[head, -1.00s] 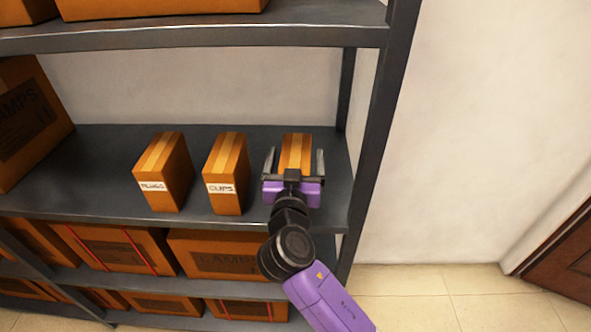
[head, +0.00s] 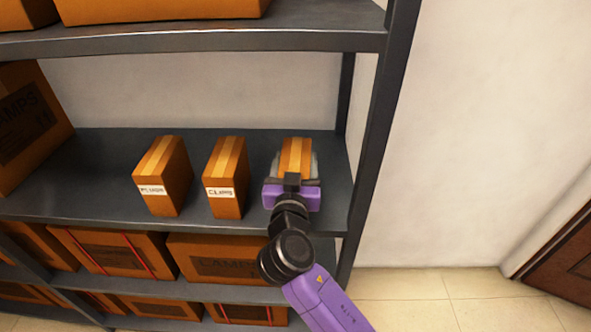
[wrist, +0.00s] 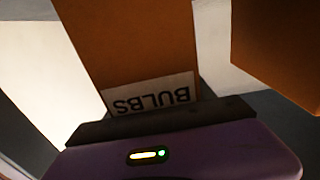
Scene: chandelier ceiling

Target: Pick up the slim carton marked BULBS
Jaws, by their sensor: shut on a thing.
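The slim carton marked BULBS (head: 296,154) stands at the right end of the middle shelf in the head view. Its top shows a lighter tape strip. In the wrist view the carton (wrist: 130,40) fills the middle, and its white BULBS label reads upside down. My gripper (head: 294,168) is shut on this carton, one finger on each side. The gripper's body hides the carton's front in the head view. I cannot tell whether the carton's base is touching the shelf.
A big LAMPS box (head: 30,125) is at the far left. The shelf's right post (head: 378,140) is close on the right. Another shelf (head: 200,40) is above.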

